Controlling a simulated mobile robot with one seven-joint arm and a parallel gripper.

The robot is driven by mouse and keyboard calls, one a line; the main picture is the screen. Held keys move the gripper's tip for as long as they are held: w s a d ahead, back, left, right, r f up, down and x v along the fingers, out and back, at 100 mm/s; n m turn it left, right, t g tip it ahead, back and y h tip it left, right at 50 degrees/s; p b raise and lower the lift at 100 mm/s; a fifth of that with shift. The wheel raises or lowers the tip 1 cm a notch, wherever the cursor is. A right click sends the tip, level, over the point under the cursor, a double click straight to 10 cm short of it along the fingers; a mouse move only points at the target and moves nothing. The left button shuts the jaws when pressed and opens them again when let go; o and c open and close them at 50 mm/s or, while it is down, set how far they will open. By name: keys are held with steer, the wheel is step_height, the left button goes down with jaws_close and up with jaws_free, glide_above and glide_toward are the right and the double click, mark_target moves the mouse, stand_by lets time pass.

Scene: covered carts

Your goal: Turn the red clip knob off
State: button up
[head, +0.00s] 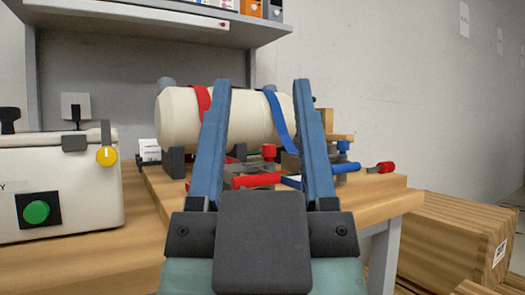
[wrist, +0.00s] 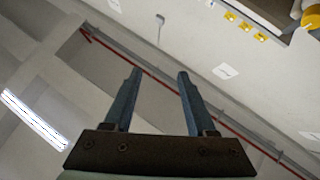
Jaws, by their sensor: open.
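My gripper (head: 261,84) is open and empty, its two blue fingers standing upright in front of the workbench. It also shows in the wrist view (wrist: 159,73), with nothing between the fingers. Several red parts are on the bench. A small red knob (head: 269,152) stands upright below the cream tank and shows between my fingers. A red bar-like part (head: 257,180) lies lower, also between the fingers. Another red knob (head: 385,167) sticks out at the right end of the fittings. I cannot tell which one is the red clip knob. My fingers hide some of the fittings.
The cream tank (head: 178,120) with red and blue straps sits on the wooden bench (head: 385,201). A white box (head: 85,180) with a green button and yellow knob stands left. A shelf (head: 150,22) hangs above. A wooden crate (head: 450,240) is at right.

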mark_target(271, 151)
steer(key=w+d+f+n+g+y+p, duration=0.1)
steer(key=w+n+g+y+p, duration=0.6)
steer(key=p, duration=1.2)
steer(key=s+d+f+m+g+h+p, duration=0.2)
steer(key=d+f+m+g+p, duration=0.15)
steer(key=p, duration=1.75)
steer(key=shift+m+t, duration=0.25)
steer(key=p+x, duration=0.1)
steer(key=x, duration=0.5)
steer(key=p+x, duration=0.1)
steer(key=x, duration=0.5)
steer(key=shift+w+f, duration=0.2)
steer(key=shift+w, duration=0.15)
steer(key=shift+d, duration=0.1)
jaws_close()
